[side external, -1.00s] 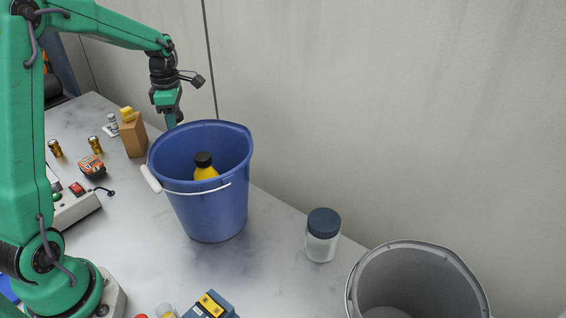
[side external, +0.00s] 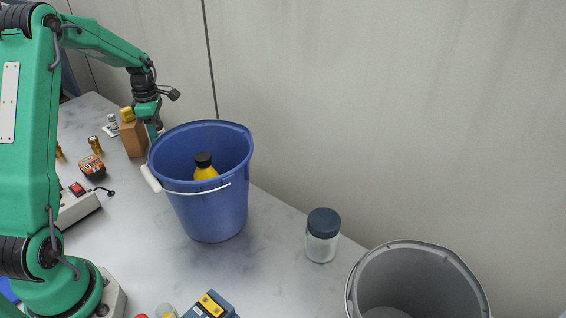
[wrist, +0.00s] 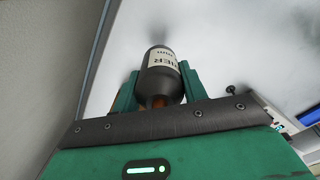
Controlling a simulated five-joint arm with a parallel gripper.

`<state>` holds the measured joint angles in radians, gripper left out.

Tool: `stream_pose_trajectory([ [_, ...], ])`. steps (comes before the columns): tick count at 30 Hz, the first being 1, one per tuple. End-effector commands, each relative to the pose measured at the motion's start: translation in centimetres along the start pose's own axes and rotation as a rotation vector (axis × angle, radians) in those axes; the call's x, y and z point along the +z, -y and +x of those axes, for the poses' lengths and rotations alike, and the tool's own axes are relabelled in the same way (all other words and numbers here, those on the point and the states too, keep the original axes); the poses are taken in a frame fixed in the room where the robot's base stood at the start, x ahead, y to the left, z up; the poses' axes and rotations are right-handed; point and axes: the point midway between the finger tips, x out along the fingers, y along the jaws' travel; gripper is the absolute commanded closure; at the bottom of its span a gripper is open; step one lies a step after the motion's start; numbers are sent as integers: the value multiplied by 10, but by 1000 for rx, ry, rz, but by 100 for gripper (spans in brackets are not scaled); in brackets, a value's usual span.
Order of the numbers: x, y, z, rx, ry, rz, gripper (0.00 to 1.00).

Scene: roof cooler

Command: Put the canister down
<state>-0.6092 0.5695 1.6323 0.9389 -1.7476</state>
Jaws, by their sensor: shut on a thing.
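The canister (wrist: 162,62) is dark grey with a white lettered label and some orange at its near end. My gripper (wrist: 157,84) is shut on it, with one green finger on each side, in the wrist view. In the side external view my gripper (side external: 154,128) is low behind the left rim of the blue bucket, next to a brown box. The canister is mostly hidden there. A soft shadow lies beyond the canister's far end on the pale worktop (side external: 270,265). I cannot tell whether the canister touches the worktop.
The blue bucket (side external: 208,215) holds a yellow bottle (side external: 205,172) with a black cap. The brown box (side external: 133,138) has a yellow thing on top. A blue-lidded jar (side external: 322,240) and a grey bucket (side external: 415,255) stand right. The wall (side external: 400,110) runs behind. Worktop is clear in front of the jar.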

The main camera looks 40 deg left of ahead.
Motion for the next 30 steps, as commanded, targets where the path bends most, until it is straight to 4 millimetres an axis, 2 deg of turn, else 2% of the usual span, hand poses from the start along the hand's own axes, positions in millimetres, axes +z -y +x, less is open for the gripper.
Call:
stream_pose_trajectory([
  [4, 0, 0, 8, -1, 0, 0, 89],
  [12, 0, 1, 36, -2, 0, 0, 89],
  [26, 1, 0, 42, 0, 0, 0, 89],
  [27, 0, 1, 43, -1, 0, 0, 56],
  [30, 0, 1, 42, -1, 0, 0, 36],
])
